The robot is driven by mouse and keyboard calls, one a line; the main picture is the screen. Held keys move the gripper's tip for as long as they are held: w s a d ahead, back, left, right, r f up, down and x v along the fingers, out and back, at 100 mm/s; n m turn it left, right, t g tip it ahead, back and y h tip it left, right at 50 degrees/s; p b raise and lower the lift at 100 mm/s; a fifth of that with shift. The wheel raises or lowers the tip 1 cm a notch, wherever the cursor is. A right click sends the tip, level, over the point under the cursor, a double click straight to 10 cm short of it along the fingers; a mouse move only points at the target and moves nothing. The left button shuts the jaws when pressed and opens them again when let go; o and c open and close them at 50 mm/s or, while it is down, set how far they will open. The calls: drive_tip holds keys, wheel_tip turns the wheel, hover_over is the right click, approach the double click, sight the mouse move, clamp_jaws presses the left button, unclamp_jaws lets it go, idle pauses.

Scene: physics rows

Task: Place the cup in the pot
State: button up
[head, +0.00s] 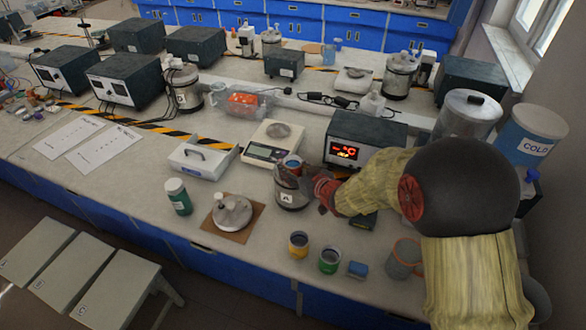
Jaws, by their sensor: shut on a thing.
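A small cup (292,163) with a reddish side and a bluish top is at the mouth of a grey metal pot (291,196) labelled A. The pot stands upright on the bench without a lid. My gripper (304,172) reaches in from the right and is shut on the cup, at the pot's right rim. The cup's lower part is hidden, so I cannot tell how deep it sits or whether it touches the pot.
A lid (232,212) lies on a brown board left of the pot. A scale (264,152) and a display box (366,139) stand behind.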

drive_tip(key=shift+f, duration=0.35)
drive_tip(key=o, duration=0.9)
drive_tip(key=shift+s, duration=0.1)
drive_tip(key=shift+o, duration=1)
drive_tip(key=shift+f, duration=0.2)
drive_tip(key=shift+s, duration=0.1)
drive_tip(key=shift+r+p, duration=0.3)
drive_tip(key=shift+r, duration=0.15)
drive_tip(key=p+v, duration=0.3)
drive_tip(key=v, duration=0.9)
drive_tip(key=shift+r, duration=0.4)
